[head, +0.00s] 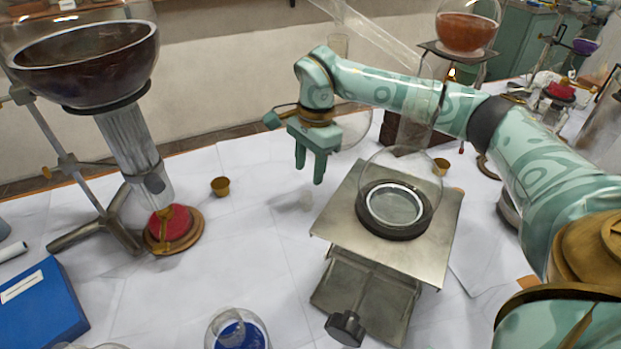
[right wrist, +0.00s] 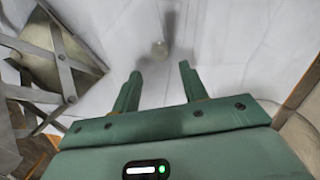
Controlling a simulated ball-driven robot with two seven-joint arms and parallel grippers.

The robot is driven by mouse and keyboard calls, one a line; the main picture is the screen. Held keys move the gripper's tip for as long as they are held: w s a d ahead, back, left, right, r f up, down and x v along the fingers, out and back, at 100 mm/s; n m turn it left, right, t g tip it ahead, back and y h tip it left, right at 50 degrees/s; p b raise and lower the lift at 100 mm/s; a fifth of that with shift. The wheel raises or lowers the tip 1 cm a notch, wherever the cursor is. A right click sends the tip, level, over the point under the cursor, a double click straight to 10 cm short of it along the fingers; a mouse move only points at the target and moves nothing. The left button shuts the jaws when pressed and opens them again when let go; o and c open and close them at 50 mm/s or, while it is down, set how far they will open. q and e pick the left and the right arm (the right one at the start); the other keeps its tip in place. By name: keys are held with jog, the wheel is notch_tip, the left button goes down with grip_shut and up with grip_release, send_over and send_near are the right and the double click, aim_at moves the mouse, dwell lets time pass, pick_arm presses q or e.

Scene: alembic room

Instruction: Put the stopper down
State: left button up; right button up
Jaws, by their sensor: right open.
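A small, pale, see-through object, which looks like the stopper (head: 306,201), appears to rest on the white paper-covered table, left of the metal lab jack. It is faint, so its exact shape is hard to tell. In the right wrist view a small round pale end of it (right wrist: 160,47) shows just beyond the fingertips. My right gripper (head: 310,174) points down above it, apart from it, with its green fingers open. The open fingers also show in the right wrist view (right wrist: 160,70), with nothing between them. My left gripper is not in view.
A clear flask in a dark ring (head: 379,231) stands on the lab jack (head: 441,212), close right of the gripper. Small brass cups (head: 220,186) stand nearby. A large dark-filled vessel (head: 95,70), a blue box (head: 42,308) and a blue-filled flask (head: 238,333) stand around. The table centre-left is clear.

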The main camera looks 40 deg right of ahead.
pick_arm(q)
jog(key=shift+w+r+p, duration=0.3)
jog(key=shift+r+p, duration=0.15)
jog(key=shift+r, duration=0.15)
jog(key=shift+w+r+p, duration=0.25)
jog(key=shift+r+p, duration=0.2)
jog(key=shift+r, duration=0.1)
pick_arm(e)
jog(key=r, duration=0.5)
jog(key=shift+d+r, duration=0.35)
jog(key=shift+r, duration=0.05)
